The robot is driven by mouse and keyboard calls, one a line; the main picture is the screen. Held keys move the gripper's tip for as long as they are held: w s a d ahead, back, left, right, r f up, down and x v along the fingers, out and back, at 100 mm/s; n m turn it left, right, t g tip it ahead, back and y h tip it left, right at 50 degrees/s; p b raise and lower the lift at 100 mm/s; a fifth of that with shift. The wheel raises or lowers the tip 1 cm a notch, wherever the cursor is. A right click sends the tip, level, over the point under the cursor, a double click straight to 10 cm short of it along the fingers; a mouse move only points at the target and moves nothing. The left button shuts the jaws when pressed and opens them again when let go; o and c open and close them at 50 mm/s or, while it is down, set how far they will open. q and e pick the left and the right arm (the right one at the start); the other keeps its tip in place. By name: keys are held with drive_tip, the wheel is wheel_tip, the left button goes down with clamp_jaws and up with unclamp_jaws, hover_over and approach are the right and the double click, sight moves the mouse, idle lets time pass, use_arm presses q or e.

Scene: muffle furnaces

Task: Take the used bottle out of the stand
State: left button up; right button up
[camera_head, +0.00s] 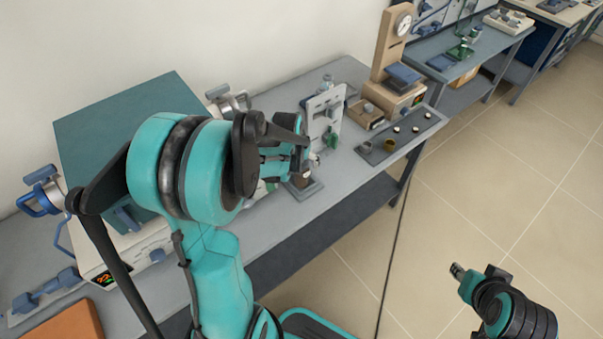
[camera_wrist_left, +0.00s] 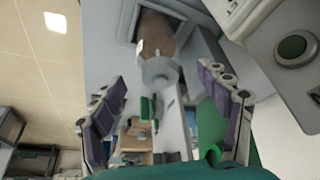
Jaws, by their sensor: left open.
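The white stand (camera_head: 326,112) rises from the grey bench in the head view, just past my left gripper (camera_head: 296,160). In the left wrist view a brown bottle (camera_wrist_left: 157,36) with a grey-white cap sits at a grey frame opening, cap end towards the camera. My left gripper (camera_wrist_left: 160,85) is open, its purple-padded fingers spread to either side of the bottle's line, with no visible contact. In the head view my gripper and arm hide most of the bottle. My right gripper (camera_head: 461,273) is over the floor at the lower right, too small to read its jaws.
A teal-topped furnace (camera_head: 140,120) is left on the bench, partly behind my left arm. A wooden dial-gauge device (camera_head: 392,65) and a dark tray (camera_head: 405,133) with small cups are right of the stand. A green part (camera_wrist_left: 150,108) shows below the bottle in the wrist view.

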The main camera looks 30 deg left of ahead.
sight(302, 171)
use_arm(q)
drive_tip(key=b+x, duration=0.1)
drive_tip(key=x, duration=0.3)
drive_tip(key=shift+f+b, duration=0.15)
drive_tip(key=shift+b, duration=0.25)
drive_tip(key=shift+c, duration=0.7)
drive_tip(key=c, duration=1.4)
